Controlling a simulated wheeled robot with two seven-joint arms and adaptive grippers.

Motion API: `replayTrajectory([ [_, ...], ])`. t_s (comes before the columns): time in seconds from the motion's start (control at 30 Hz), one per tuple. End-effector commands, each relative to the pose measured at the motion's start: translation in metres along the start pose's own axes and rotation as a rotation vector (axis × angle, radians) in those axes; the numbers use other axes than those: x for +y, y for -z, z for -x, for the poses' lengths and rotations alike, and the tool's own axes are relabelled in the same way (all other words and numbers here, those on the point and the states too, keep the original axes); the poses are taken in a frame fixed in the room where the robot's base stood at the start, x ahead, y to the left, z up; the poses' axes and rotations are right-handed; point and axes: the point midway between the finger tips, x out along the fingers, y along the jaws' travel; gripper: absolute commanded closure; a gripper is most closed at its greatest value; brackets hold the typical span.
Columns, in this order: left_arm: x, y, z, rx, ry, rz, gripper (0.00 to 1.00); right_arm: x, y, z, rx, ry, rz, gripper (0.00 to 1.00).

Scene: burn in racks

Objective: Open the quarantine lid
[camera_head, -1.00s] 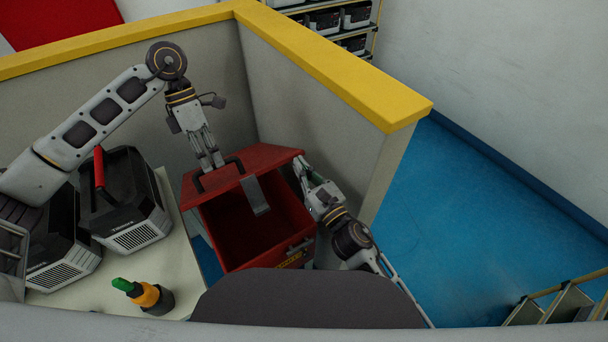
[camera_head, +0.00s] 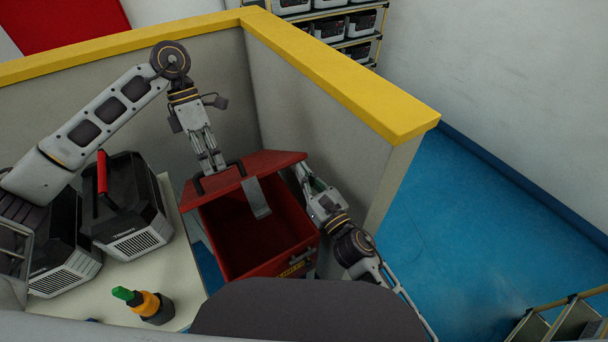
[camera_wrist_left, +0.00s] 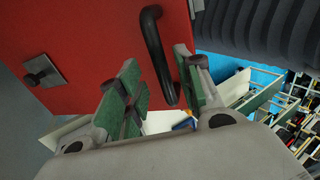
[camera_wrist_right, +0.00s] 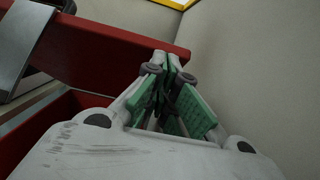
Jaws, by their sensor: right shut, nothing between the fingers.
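The red quarantine bin (camera_head: 216,226) stands in the corner between the partition walls, and I see into its red inside. Its red lid (camera_head: 278,160) is raised and tilted, with a grey metal hasp (camera_head: 256,197) hanging from its edge. My left gripper (camera_head: 211,168) is at the lid's top. In the left wrist view its fingers (camera_wrist_left: 160,88) are apart, with the black lid handle (camera_wrist_left: 155,45) between them. My right gripper (camera_head: 301,173) is at the lid's right end. In the right wrist view its fingertips (camera_wrist_right: 166,66) are together beside the lid's edge (camera_wrist_right: 110,58); contact is unclear.
A yellow-topped partition (camera_head: 345,88) closes in the bin behind and on the right. On the left, a pale table (camera_head: 185,262) holds black cases, one with a red handle (camera_head: 102,172), and a green-tipped bottle (camera_head: 150,305).

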Motion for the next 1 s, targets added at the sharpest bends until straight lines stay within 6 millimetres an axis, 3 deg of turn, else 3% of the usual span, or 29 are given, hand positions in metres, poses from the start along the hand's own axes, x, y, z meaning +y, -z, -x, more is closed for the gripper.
replayTrajectory([
  [0.3,0.000,-0.001,0.037,-0.002,-0.001,0.000,0.65,0.000,0.000,0.000,0.001,0.000,0.000,1.00],
  [1.0,0.001,0.000,0.077,0.000,-0.001,0.001,0.65,0.000,0.000,0.000,0.001,0.000,0.000,1.00],
])
